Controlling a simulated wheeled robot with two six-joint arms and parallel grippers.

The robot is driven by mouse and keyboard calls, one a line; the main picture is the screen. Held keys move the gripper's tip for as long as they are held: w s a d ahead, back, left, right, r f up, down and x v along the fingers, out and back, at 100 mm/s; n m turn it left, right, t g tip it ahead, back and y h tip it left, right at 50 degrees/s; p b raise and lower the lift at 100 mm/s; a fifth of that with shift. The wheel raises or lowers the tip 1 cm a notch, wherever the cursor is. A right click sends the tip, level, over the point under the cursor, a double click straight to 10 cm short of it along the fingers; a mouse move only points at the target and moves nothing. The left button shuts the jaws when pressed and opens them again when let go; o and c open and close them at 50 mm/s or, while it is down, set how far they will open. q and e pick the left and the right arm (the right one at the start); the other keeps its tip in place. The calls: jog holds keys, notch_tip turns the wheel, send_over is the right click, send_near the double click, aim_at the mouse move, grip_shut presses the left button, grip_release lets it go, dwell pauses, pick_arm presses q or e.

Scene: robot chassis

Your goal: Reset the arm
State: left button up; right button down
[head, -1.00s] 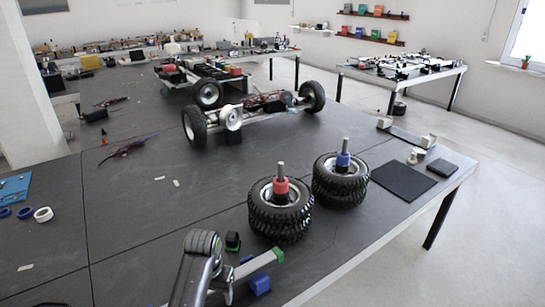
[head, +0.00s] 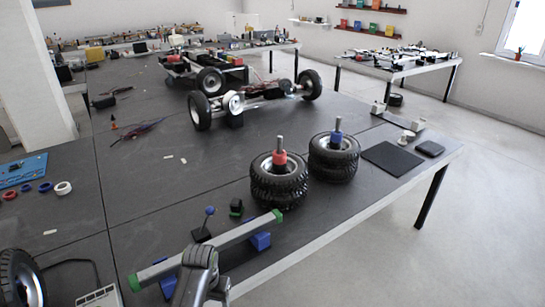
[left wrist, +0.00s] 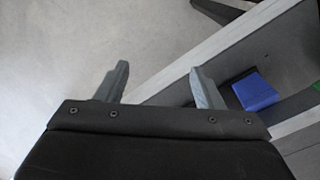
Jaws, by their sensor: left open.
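My left gripper (left wrist: 160,78) shows in the left wrist view with its two fingers wide apart. Nothing is between them. Pale floor shows behind the left finger, and the pale table edge is beside the right finger. In the head view one of my arm links (head: 198,272) rises at the bottom centre, in front of a grey bar; its gripper is hidden below the picture. My right gripper is in neither view.
The grey bar with green ends (head: 222,244) rests on blue blocks (head: 260,240) near the table's front edge. Stacked tyres with a red hub (head: 279,182) and a blue hub (head: 334,160) stand to the right. A wheeled chassis (head: 250,97) is farther back. The mid-left table is mostly clear.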

pick_arm(q)
jog(key=s+a+f+b, duration=0.1)
jog(key=s+a+f, duration=0.1)
jog(key=s+f, duration=0.5)
jog(key=s+a+f+n+b, duration=0.1)
jog(key=s+a+f, duration=0.2)
jog(key=f, duration=0.7)
jog(key=s+a+f+b, duration=0.1)
jog(key=s+a+f, duration=0.1)
jog(key=s+f, duration=0.5)
jog(key=s+a+f+b, duration=0.1)
jog(key=s+a+f, duration=0.1)
jog(key=s+f, duration=0.3)
jog(key=s+a+f+n+b, duration=0.1)
jog(key=s+f, duration=0.4)
jog(key=s, duration=0.7)
jog(key=s+a+f+t+y+b, duration=0.1)
jog(key=s+a+f, duration=0.3)
jog(key=s, duration=0.5)
jog(key=shift+s+f+n, duration=0.15)
jog(key=shift+f+n, duration=0.15)
jog(key=shift+f, duration=0.6)
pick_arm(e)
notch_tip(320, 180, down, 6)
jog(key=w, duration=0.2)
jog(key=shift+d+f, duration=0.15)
pick_arm(q)
jog(key=shift+a, duration=0.1)
